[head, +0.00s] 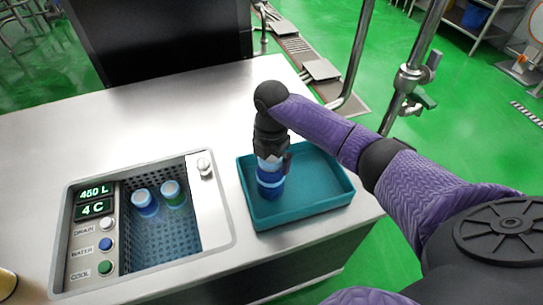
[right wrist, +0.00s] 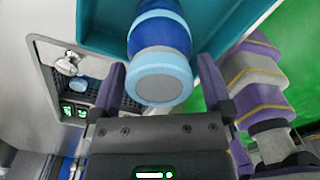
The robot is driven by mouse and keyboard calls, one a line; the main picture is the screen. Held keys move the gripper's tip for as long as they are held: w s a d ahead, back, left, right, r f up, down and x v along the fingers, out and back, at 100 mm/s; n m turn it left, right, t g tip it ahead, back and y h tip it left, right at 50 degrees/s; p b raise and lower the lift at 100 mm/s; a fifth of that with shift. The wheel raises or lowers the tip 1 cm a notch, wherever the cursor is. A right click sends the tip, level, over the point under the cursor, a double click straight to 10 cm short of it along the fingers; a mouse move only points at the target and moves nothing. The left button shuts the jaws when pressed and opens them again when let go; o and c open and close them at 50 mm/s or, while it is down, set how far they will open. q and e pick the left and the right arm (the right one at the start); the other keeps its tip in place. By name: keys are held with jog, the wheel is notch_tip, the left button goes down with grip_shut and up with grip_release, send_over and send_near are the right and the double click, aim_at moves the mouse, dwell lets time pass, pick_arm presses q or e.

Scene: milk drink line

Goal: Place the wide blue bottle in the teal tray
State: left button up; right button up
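A wide blue bottle (head: 270,187) with pale blue bands stands in the teal tray (head: 325,205), near its left side. My right gripper (head: 272,155) is above it, pointing down, and hides its top in the head view. In the right wrist view the bottle (right wrist: 160,38) shows its pale cap end between the two fingers of my right gripper (right wrist: 162,70). The fingers are spread apart, with a narrow gap at the bottle's right side. My left gripper is not in view.
The rest of the tray is empty. A metal pole (head: 412,75) rises behind my right arm.

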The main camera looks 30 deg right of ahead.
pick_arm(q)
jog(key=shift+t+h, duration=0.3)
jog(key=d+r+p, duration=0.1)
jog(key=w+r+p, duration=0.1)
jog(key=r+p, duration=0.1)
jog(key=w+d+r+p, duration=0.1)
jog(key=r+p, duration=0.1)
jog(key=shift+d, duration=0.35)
pick_arm(e)
notch_tip(320, 180, up, 12)
jog(key=shift+r, duration=0.15)
